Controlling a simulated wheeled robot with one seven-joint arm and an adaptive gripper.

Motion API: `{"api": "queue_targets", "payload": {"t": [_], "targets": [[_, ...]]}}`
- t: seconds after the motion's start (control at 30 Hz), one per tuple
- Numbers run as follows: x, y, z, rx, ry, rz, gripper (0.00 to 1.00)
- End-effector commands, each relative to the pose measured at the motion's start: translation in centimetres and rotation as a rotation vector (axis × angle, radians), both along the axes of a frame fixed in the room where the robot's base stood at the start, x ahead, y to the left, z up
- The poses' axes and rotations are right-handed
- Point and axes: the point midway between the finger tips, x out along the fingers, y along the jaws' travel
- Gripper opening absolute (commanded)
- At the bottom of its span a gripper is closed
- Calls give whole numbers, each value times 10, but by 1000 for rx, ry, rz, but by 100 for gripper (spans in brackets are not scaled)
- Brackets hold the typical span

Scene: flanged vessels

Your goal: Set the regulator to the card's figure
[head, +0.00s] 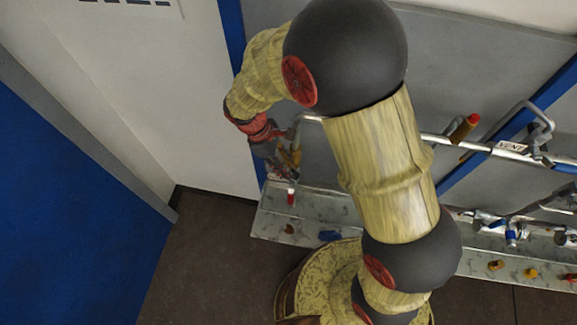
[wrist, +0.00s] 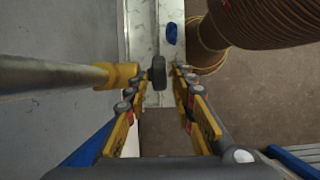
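In the wrist view a grey pipe (wrist: 50,75) comes in from the left and ends in a yellow fitting (wrist: 116,75). A dark knob (wrist: 157,72) sits just beyond it; these look like the regulator. My gripper (wrist: 157,80) is open, with one finger on each side of the knob and gaps visible; I cannot tell whether either touches. In the head view my gripper (head: 283,165) is small and partly blended with yellow parts at the pipe's left end. No figure or gauge reading is legible. A white sheet (head: 130,5) is cut off at the top edge.
A metal ledge (head: 265,218) runs below the pipework, with a blue item (head: 330,235) and several small fittings on it. A red-tipped handle (head: 465,128) and a "VENT" label (head: 510,147) are on the right. A blue panel (head: 70,220) stands left; brown floor (head: 205,270) is clear.

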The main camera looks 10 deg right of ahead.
Motion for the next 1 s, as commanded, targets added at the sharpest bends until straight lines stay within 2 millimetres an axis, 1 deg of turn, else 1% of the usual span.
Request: {"api": "queue_targets", "payload": {"t": [0.1, 0.2, 0.5, 0.93, 1.0], "targets": [[-1, -5, -11, -1, 0, 0, 25], [-2, -7, -18, 0, -1, 0, 25], [-3, -8, -21, 1, -1, 0, 25], [-2, -8, -20, 0, -2, -1, 1], [-2, -8, -20, 0, -2, -1, 0]]}}
